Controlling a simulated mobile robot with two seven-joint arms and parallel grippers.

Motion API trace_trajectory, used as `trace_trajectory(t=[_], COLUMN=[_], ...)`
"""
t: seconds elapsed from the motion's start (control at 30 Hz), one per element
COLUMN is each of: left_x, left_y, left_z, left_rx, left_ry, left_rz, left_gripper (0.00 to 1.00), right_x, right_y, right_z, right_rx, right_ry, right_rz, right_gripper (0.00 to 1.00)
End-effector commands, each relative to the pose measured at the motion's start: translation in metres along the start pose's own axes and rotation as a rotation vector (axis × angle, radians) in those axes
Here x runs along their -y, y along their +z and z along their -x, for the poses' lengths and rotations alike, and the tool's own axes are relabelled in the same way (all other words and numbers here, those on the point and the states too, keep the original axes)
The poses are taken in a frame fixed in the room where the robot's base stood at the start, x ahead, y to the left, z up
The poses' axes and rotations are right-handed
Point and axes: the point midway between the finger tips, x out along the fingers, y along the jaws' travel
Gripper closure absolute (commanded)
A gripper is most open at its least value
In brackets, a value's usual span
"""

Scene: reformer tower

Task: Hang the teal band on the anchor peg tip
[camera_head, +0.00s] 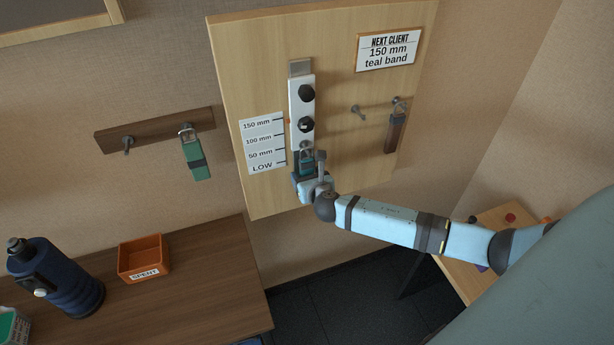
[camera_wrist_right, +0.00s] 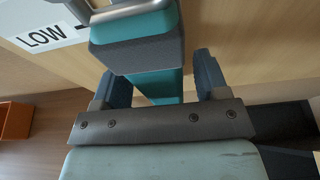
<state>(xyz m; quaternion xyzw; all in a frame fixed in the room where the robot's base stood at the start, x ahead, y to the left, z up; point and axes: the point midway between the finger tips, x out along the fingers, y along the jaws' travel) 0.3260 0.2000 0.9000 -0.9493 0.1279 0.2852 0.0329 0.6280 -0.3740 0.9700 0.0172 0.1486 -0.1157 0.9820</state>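The teal band (camera_head: 306,158) is at the low end of a white upright rail on the wooden board, its metal ring uppermost. In the right wrist view the teal band (camera_wrist_right: 160,86) has a dark grey sleeve and a silver ring (camera_wrist_right: 125,10). My right gripper (camera_head: 307,174) is just below the sleeve. Its fingers stand apart on either side of the lower strap, with gaps showing, so it looks open. The anchor peg tip (camera_head: 304,145) is at the ring; I cannot tell exactly how the ring sits on it. My left gripper is out of view.
A green band (camera_head: 196,158) hangs on the left wall rack (camera_head: 155,130). A brown band (camera_head: 396,132) hangs on a right board peg. The rail (camera_head: 301,110) has dark knobs beside a height scale (camera_head: 262,142). An orange box (camera_head: 144,258) and a blue bottle (camera_head: 58,280) stand on the desk.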

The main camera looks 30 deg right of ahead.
Motion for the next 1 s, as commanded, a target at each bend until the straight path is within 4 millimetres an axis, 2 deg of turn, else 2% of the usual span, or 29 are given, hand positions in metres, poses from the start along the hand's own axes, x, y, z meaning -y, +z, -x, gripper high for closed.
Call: trace_trajectory(t=[0.27, 0.43, 0.57, 0.8, 1.0], left_x=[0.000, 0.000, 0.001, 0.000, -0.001], left_y=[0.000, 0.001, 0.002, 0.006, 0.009], left_z=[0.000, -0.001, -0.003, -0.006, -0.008], left_rx=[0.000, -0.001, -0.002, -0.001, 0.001], left_ry=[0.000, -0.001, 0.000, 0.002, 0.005], left_rz=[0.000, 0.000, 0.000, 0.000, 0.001], left_gripper=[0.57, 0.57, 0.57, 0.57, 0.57], right_x=[0.000, 0.001, 0.000, 0.000, 0.000], right_y=[0.000, -0.001, -0.002, -0.002, -0.001], right_z=[0.000, 0.013, 0.037, 0.093, 0.126], right_rx=[0.000, -0.001, -0.001, -0.002, -0.001], right_ry=[0.000, 0.001, 0.002, 0.002, 0.001], right_rz=[0.000, 0.002, 0.002, 0.000, 0.001], right_gripper=[0.28, 0.28, 0.28, 0.28, 0.28])
